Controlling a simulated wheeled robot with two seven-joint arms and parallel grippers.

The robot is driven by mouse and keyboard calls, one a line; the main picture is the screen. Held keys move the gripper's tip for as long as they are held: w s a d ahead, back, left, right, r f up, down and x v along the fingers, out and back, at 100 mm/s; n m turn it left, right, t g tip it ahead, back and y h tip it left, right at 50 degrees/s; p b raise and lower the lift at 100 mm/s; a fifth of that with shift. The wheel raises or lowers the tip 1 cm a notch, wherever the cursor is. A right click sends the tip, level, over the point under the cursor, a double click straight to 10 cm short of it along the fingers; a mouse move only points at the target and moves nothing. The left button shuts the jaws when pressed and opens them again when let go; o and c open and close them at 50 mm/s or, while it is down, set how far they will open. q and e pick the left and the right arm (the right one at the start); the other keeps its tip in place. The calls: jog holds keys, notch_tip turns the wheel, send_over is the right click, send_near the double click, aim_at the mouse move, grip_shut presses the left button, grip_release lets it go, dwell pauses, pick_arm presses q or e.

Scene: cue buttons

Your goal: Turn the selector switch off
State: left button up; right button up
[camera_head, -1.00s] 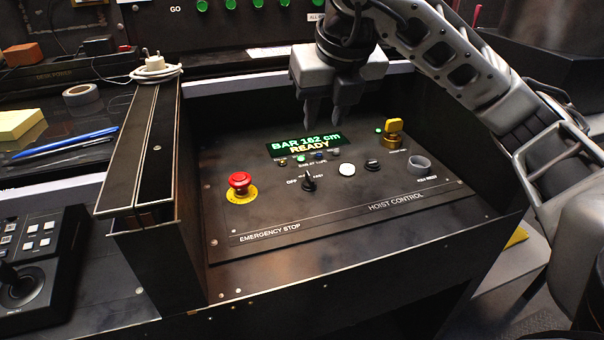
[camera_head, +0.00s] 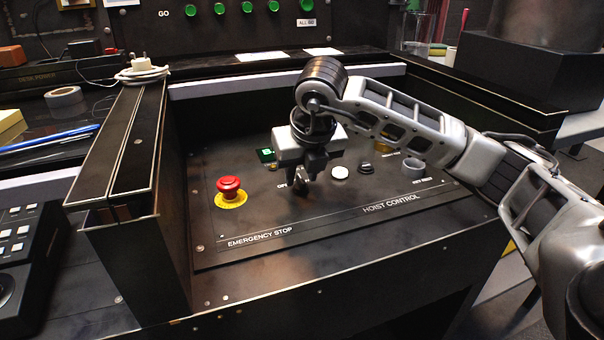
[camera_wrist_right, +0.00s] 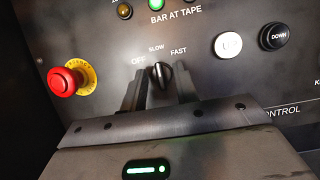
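The selector switch (camera_wrist_right: 161,74) is a black knob on the hoist control panel, with OFF, SLOW and FAST marked around it. In the right wrist view its pointer faces up, about at SLOW. In the head view the switch (camera_head: 301,187) is mostly hidden by my right gripper (camera_head: 305,179). The right gripper's fingers (camera_wrist_right: 160,92) point down at the panel, one on each side of the knob. They are apart and look open; whether they touch the knob I cannot tell. My left gripper is not in view.
A red emergency stop button (camera_head: 229,186) on a yellow disc is left of the switch. A white button (camera_head: 340,172) and a black DOWN button (camera_wrist_right: 274,36) are to its right. High walls (camera_head: 175,150) border the panel.

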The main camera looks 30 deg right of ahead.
grip_shut()
